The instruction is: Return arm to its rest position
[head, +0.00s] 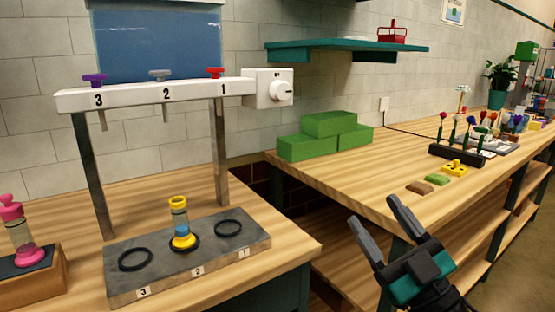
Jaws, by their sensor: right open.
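My right gripper (374,226) is at the lower right, its two grey fingers spread apart with nothing between them. It shows in front of the right-hand table's front edge. It is apart from the dispenser and from the objects on the tables. My left gripper is not in view.
A dispenser bar (180,93) with numbered valves stands over a grey base (215,262). A yellow-capped vial (181,224) stands at spot 2. A pink vial (22,235) sits at far left. Green blocks (325,136) and a flower rack (462,154) stand on the right-hand table (370,175).

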